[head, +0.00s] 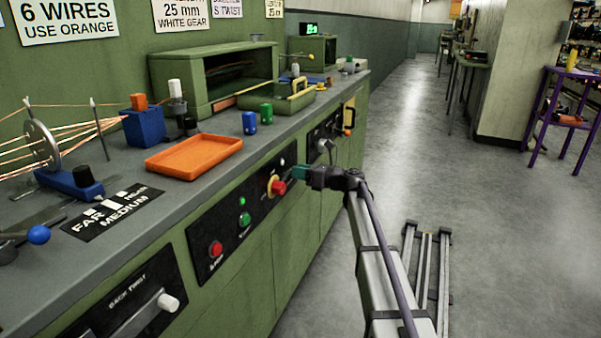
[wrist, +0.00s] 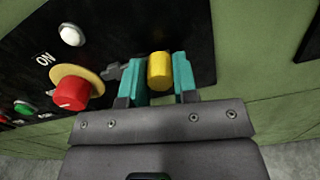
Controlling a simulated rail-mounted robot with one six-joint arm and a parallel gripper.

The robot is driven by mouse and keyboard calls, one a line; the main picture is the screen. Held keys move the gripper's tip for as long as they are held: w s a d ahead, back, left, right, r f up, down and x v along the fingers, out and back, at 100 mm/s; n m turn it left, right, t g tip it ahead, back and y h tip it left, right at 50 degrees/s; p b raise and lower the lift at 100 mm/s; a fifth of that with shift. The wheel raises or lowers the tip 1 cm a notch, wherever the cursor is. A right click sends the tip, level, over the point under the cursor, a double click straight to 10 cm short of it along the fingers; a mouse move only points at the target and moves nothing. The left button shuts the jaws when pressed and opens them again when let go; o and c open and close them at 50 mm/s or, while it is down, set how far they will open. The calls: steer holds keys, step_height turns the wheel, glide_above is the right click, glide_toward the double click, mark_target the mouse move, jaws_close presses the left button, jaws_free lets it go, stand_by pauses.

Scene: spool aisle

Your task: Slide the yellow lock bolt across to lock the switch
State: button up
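The yellow lock bolt's knob (wrist: 160,70) stands out from the black switch panel (wrist: 195,35) in the wrist view. The teal fingers of my gripper (wrist: 160,80) lie on either side of it and appear to press against both its sides. The red switch knob (wrist: 72,92) on its yellow disc is to the left of the bolt, with "ON" lettered above it. In the head view my gripper (head: 301,171) is at the bench front beside the red switch knob (head: 278,187). The bolt is hidden there.
A white lamp (wrist: 71,35) and a green button (wrist: 24,109) are on the same panel. The head view shows an orange tray (head: 194,157) on the bench top. The aisle floor (head: 400,150) to the right is open.

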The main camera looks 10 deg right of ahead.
jaws_close()
steer(key=shift+s, duration=0.1)
steer(key=s+a, duration=0.2)
steer(key=shift+s, duration=0.4)
steer(key=shift+d, duration=0.1)
steer(key=o, duration=0.5)
jaws_free()
glide_toward(286, 174)
steer(key=v, duration=0.4)
steer(key=shift+s+d, duration=0.1)
steer(key=shift+s, duration=0.05)
